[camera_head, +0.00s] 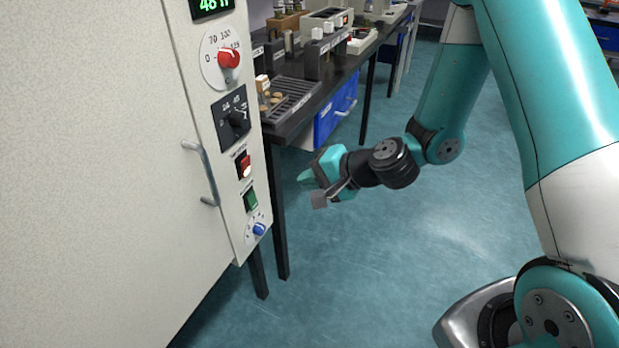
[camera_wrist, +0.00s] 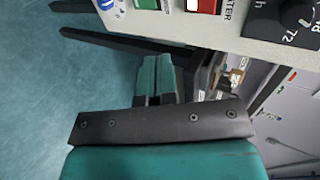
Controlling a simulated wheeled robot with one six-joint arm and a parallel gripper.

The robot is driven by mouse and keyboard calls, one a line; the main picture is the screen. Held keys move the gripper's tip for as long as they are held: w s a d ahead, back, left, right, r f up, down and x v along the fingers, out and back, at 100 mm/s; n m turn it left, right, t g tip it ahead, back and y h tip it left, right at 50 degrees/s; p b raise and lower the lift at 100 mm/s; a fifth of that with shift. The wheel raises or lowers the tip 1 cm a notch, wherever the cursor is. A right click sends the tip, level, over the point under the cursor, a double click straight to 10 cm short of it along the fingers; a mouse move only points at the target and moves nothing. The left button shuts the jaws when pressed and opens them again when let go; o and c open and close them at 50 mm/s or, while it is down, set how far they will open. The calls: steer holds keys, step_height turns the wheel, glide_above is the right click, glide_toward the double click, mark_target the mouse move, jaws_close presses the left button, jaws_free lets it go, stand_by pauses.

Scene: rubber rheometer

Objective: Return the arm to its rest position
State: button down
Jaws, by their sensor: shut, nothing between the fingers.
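My gripper (camera_head: 309,181) is at the end of my teal and white arm, in the middle of the head view. It hangs in free air to the right of the cabinet's control panel, in front of the dark bench. In the wrist view my gripper (camera_wrist: 158,68) shows with its two teal fingers together. It holds nothing. The fingers point toward the edge of the control panel and look apart from it.
The pale cabinet (camera_head: 95,180) with a metal handle (camera_head: 203,172) fills the left. Its panel carries a red knob (camera_head: 229,58), a black knob (camera_head: 236,117) and switches. The dark bench (camera_head: 335,75) bears trays and apparatus. Open teal floor (camera_head: 400,260) lies below my arm.

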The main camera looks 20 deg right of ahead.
steer(key=s+a+r+n+g+p, duration=0.3)
steer(key=s+r+n, duration=0.2)
steer(key=r, duration=0.3)
steer(key=s+a+r+n+g+p, duration=0.25)
steer(key=s+r+n+p, duration=0.2)
steer(key=r, duration=0.35)
steer(key=s+d+r+n+g+h+p, duration=0.2)
steer(key=s+d+r+n+h+p, duration=0.2)
steer(key=s+r, duration=0.8)
steer(key=shift+s+n+g, duration=0.35)
steer(key=shift+s+n, duration=0.45)
steer(key=shift+n, duration=0.35)
steer(key=shift+d+r, duration=0.1)
